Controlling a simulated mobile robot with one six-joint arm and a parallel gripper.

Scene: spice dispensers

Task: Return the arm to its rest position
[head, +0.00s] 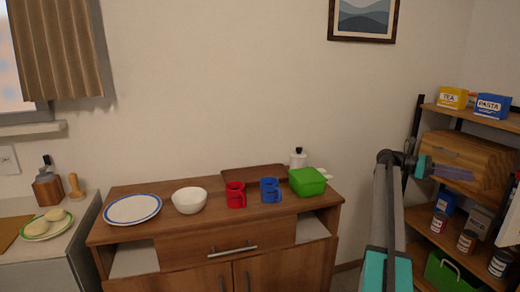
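My arm rises at the right of the head view, in front of the wall between the sideboard and the shelf. It bends at the top, and its dark wrist points right. My gripper (445,172) is at the end, in front of the wooden box on the shelf. It is small and partly blends with the box, so I cannot tell if its fingers are open or shut, or whether they touch the box. No held object can be made out.
A black-framed shelf with a wooden box (486,158), a tea box (452,97), a pasta box (493,105) and several cans stands right.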

